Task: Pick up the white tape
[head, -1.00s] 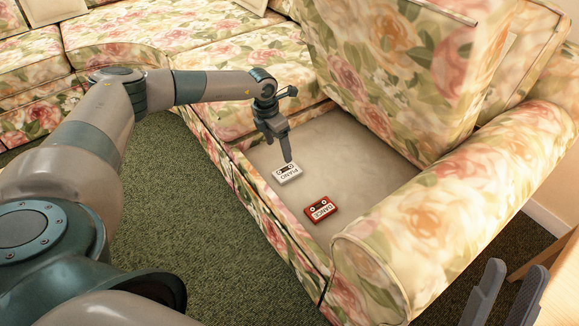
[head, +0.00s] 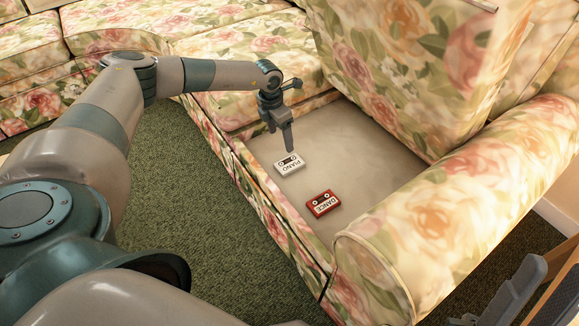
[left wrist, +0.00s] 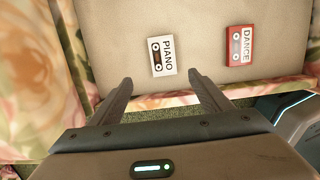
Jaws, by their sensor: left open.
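The white tape (head: 289,165) is a cassette labelled PIANO, lying flat on the grey base of the sofa seat where the cushion is lifted. It also shows in the left wrist view (left wrist: 162,56), beyond and between the two fingertips. My left gripper (head: 289,149) points down just above the tape's far edge in the head view. In the left wrist view its two fingers (left wrist: 159,80) are spread apart with nothing between them. In the head view its fingers overlap, and I cannot tell the exact height. My right gripper (head: 512,290) shows partly at the lower right corner.
A red cassette labelled DANCE (head: 323,203) lies close to the white tape, nearer the armrest (head: 430,235). The lifted seat cushion (head: 400,65) leans at the right. The sofa's front rail (head: 250,195) borders the bare base (head: 360,160). Green carpet (head: 180,190) is clear in front.

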